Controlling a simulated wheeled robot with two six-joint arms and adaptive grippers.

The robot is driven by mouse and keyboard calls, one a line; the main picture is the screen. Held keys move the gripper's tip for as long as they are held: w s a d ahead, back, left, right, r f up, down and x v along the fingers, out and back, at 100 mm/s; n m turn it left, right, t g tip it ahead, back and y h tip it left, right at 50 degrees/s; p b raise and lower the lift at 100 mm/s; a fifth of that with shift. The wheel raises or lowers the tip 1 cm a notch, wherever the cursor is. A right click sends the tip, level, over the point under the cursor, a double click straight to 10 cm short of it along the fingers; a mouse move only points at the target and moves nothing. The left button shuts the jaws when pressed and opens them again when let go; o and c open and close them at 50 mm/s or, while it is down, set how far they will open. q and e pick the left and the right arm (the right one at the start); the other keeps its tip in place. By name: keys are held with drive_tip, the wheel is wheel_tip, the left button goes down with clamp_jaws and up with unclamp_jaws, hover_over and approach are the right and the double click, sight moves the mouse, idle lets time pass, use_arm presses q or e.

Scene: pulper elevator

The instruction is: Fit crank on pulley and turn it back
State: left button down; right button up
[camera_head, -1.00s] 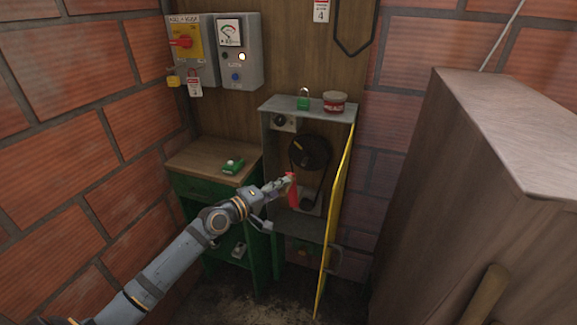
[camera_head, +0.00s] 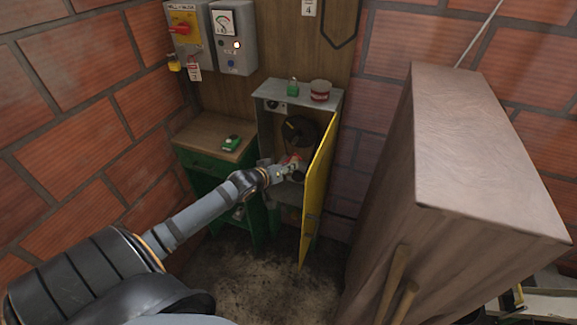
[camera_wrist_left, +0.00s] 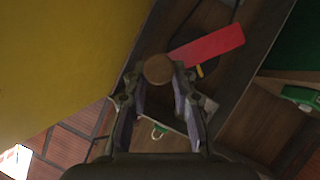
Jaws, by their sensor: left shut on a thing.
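The pulley (camera_head: 302,131), a dark disc with a yellow mark, sits inside the open grey cabinet (camera_head: 268,135). My left gripper (camera_head: 292,167) reaches into the cabinet, just below the pulley. It is shut on the crank's round brown handle (camera_wrist_left: 158,68), which lies between the fingertips in the left wrist view. The crank's flat red arm (camera_wrist_left: 212,45) extends up and right from there; a little of its red shows in the head view (camera_head: 287,158). I cannot tell whether the crank is seated on the pulley. My right gripper is not in view.
The yellow cabinet door (camera_head: 318,190) stands open close to the right of my left gripper. A green padlock (camera_head: 292,88) and a red tin (camera_head: 320,90) stand on top of the cabinet. A green workbench (camera_head: 225,160) is on the left, a large wooden box (camera_head: 470,170) on the right.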

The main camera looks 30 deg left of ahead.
sight(293, 157)
use_arm(q)
drive_tip(key=shift+w+r, duration=0.1)
drive_tip(key=shift+r, duration=0.05)
drive_tip(key=w+b, duration=0.3)
drive_tip(key=w+a+b, duration=0.1)
drive_tip(key=w+b, duration=0.1)
drive_tip(key=shift+a+f, duration=0.1)
drive_tip(key=shift+f, duration=0.15)
drive_tip(key=w, duration=0.1)
drive_tip(key=b, duration=0.1)
drive_tip(key=w, duration=0.1)
drive_tip(key=shift+w+a+r+b, duration=0.25)
drive_tip(key=shift+w+a+b, duration=0.05)
drive_tip(key=shift+b, duration=0.05)
drive_tip(key=shift+r+p, duration=0.15)
drive_tip(key=shift+p, duration=0.15)
drive_tip(key=shift+w, duration=0.1)
drive_tip(key=shift+p, duration=0.4)
